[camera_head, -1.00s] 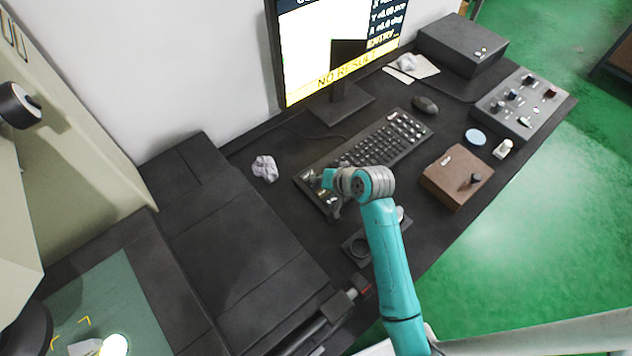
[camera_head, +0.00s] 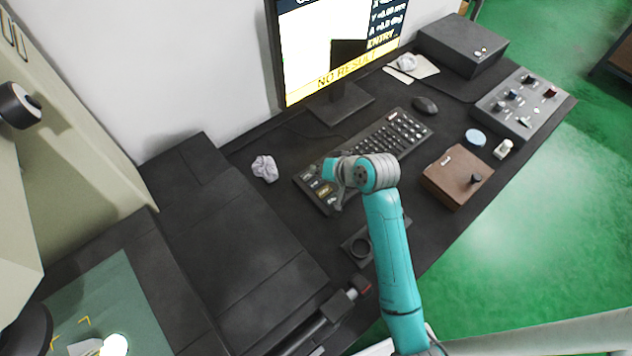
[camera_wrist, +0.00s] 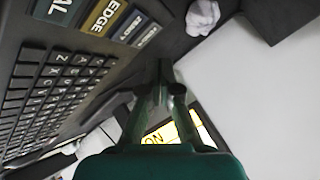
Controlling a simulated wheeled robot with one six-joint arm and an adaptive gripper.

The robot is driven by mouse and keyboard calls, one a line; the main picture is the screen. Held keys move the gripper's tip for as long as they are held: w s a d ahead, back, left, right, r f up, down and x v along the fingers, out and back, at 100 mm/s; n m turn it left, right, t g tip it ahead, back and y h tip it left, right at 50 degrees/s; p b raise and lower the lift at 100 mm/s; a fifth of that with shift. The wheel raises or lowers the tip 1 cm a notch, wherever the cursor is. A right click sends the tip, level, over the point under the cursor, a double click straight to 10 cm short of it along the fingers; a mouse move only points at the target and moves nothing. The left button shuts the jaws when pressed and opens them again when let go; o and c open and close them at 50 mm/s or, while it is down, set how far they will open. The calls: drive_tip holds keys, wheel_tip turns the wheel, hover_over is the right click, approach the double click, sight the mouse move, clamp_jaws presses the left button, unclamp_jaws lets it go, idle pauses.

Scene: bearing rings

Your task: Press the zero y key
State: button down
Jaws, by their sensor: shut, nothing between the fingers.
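The keyboard (camera_head: 383,141) lies on the dark desk, with a block of larger keys at its left end. In the wrist view those include a yellow key marked EDGE (camera_wrist: 105,17) and two dark blue keys (camera_wrist: 138,31) beside it. Their small lettering is too blurred to tell which is zero y. My gripper (camera_head: 338,207) is shut and empty, over the left part of the keyboard in the head view. In the wrist view its fingertips (camera_wrist: 163,68) appear beyond the blue keys; contact cannot be told. My gripper hides part of the keyboard.
A monitor (camera_head: 330,50) reading NO RESULT stands behind the keyboard. Crumpled paper (camera_head: 265,168) lies to its left. A mouse (camera_head: 425,105), a brown box with a knob (camera_head: 457,177) and a control panel (camera_head: 523,103) are to the right.

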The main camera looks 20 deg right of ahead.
drive_tip(key=shift+r, duration=1)
idle(0.8)
